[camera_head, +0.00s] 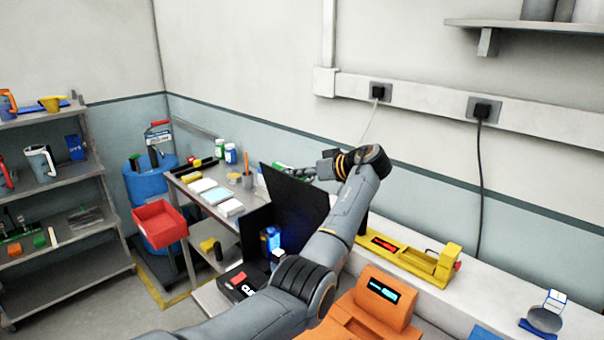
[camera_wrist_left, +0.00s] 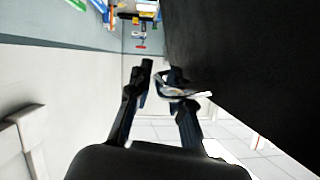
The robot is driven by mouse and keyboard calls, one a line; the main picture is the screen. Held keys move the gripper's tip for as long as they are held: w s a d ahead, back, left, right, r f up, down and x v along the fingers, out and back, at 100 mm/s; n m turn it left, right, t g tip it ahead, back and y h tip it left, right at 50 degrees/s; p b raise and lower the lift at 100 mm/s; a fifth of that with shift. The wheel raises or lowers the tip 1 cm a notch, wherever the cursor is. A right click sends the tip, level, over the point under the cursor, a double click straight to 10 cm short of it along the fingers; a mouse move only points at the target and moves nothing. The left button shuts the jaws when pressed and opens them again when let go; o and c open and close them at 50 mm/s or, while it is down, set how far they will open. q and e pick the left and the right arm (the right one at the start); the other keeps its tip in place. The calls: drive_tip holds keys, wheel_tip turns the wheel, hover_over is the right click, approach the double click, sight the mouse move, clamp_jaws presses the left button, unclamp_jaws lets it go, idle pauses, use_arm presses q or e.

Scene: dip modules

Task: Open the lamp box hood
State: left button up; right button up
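The lamp box is black, and blue light glows at a blue item (camera_head: 270,238) inside it. A large flat black panel, which looks like its hood (camera_head: 296,208), stands steeply raised, and the lit interior shows from the front. The panel also fills the upper right of the left wrist view (camera_wrist_left: 250,60). My left arm reaches across in front of the box. My left gripper (camera_head: 305,172) is at the panel's top edge, partly hidden behind it. In the left wrist view its fingers (camera_wrist_left: 160,78) are apart, beside the panel; contact is unclear. My right gripper is out of view.
An orange device (camera_head: 378,305) and a yellow fixture (camera_head: 410,262) stand on the bench right of my arm. A side table (camera_head: 180,185) with bottles and pads is behind left, with a red bin (camera_head: 160,224) beside it. The wall is close behind.

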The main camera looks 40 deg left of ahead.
use_arm(q)
drive_tip(key=v, duration=1.2)
